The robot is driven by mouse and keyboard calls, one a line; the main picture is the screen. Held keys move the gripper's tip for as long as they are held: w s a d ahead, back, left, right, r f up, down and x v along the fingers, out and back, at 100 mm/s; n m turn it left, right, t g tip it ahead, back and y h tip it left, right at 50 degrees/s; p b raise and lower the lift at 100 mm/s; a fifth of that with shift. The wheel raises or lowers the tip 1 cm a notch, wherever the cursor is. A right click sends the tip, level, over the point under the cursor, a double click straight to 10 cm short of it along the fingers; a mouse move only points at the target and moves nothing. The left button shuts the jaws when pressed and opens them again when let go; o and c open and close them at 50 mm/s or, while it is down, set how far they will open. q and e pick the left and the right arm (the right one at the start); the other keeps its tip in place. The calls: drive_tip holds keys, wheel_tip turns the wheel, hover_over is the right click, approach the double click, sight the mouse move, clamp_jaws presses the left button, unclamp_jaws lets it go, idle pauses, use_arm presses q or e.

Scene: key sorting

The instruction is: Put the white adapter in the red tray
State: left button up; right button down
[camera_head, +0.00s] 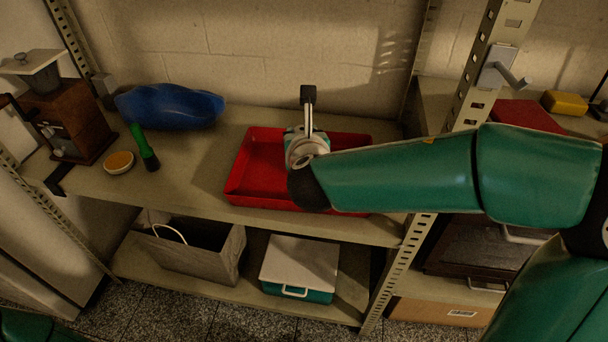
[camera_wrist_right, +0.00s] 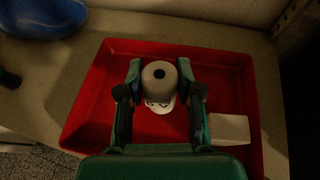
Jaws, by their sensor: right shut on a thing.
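My right gripper (camera_wrist_right: 158,85) is over the red tray (camera_wrist_right: 85,100), with its two fingers shut on a pale round piece with a dark hole in its end, which I take to be the white adapter (camera_wrist_right: 158,74). A white face with dark marks shows just below the hole. In the head view the right arm reaches in from the right and hides the held piece and part of the red tray (camera_head: 252,160). I cannot tell how high the adapter is above the tray floor. My left gripper is not in view.
A white block (camera_wrist_right: 229,128) is at the tray's right side. Left of the tray are a blue bundle (camera_head: 170,107), a green-handled tool (camera_head: 145,147), a round dish (camera_head: 118,162) and a wooden grinder (camera_head: 68,120). A shelf upright (camera_head: 480,75) stands behind the arm.

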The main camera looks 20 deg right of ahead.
use_arm(q)
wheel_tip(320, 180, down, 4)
drive_tip(key=b, duration=0.3)
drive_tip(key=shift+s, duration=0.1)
use_arm(e)
wheel_tip(320, 180, down, 8)
drive_tip(key=shift+s+f, duration=0.1)
drive_tip(key=shift+f, duration=0.1)
drive_tip(key=shift+f, duration=0.1)
drive_tip(key=c, duration=0.8)
unclamp_jaws()
drive_tip(key=shift+o, duration=0.2)
drive_tip(key=shift+s+r, duration=0.2)
use_arm(q)
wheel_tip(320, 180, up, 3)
drive_tip(key=p, duration=0.2)
drive_tip(key=shift+p, duration=0.4)
use_arm(e)
drive_tip(key=v, duration=1.1)
drive_tip(key=shift+s, duration=0.4)
drive_tip(key=shift+a, duration=0.15)
